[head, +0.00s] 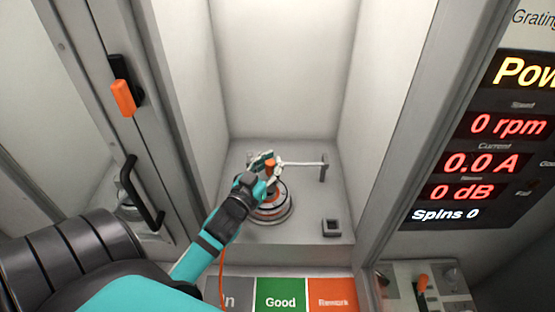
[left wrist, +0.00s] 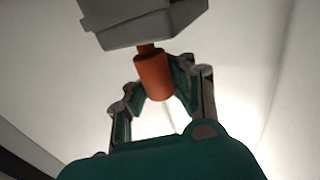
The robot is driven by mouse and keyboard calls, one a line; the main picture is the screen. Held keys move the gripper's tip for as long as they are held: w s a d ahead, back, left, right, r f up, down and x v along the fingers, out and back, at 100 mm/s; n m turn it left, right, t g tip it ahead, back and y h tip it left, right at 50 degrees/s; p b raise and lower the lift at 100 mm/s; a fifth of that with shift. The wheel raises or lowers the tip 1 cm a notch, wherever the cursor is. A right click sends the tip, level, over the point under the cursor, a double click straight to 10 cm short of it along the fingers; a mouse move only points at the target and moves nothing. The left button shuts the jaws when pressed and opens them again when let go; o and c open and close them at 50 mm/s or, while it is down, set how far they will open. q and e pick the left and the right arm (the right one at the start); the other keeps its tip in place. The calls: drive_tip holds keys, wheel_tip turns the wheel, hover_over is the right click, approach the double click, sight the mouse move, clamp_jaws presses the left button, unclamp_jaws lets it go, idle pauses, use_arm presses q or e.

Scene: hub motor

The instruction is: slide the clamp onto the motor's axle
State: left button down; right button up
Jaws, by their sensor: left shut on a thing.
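The hub motor (head: 270,208), round with light and dark rings and an orange band, sits on the chamber floor, partly hidden by my left gripper (head: 265,172). That gripper is above the motor and shut on the clamp's orange handle (head: 270,166). In the left wrist view my gripper (left wrist: 158,85) has a finger on each side of the orange handle (left wrist: 153,75). The clamp's grey body (left wrist: 140,22) is beyond the handle. The axle is hidden, so I cannot tell whether the clamp touches it. My right gripper is not in view.
A pale horizontal rod (head: 303,163) runs from beside the gripper to a grey post (head: 323,168). A small dark square holder (head: 332,227) sits on the floor to the right. Chamber walls stand close on both sides.

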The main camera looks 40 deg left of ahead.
use_arm(q)
drive_tip(key=c, duration=1.7)
unclamp_jaws()
drive_tip(key=shift+s+f, duration=0.2)
drive_tip(key=shift+f, duration=0.2)
drive_tip(key=o, duration=0.6)
drive_tip(key=shift+s+a+r, duration=0.1)
drive_tip(key=shift+s+r, duration=0.3)
drive_tip(key=shift+s, duration=0.15)
drive_tip(key=shift+o, duration=0.2)
drive_tip(key=shift+w, duration=0.25)
drive_tip(key=s+d, duration=0.2)
drive_tip(key=s, duration=1)
drive_tip(key=shift+f, duration=0.1)
